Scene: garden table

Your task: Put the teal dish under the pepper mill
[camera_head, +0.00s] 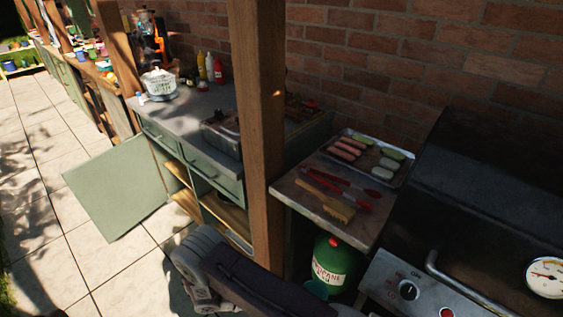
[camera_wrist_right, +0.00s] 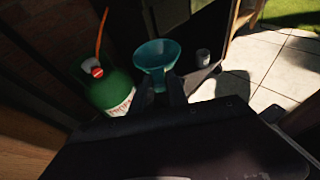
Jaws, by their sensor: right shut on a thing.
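The teal dish (camera_wrist_right: 156,54) is a round, wide-rimmed bowl in the right wrist view, tilted so that its inside shows. A small part of it shows in the head view (camera_head: 315,289), low beside the green propane tank. My right gripper (camera_wrist_right: 160,84) is shut on the dish, with its dark fingers at the dish's lower side. In the head view my arm hides the gripper itself. I cannot make out the pepper mill in either view. A small grey cylinder (camera_wrist_right: 203,58) stands beyond the dish, too small to identify. My left gripper is not in view.
The green propane tank (camera_wrist_right: 112,92) stands close left of the dish. A side shelf (camera_head: 330,212) with a brush and tongs lies above it, beside the grill (camera_head: 480,190). A wooden post (camera_head: 262,130) stands near my arm. Pale paving (camera_wrist_right: 275,65) shows at the right.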

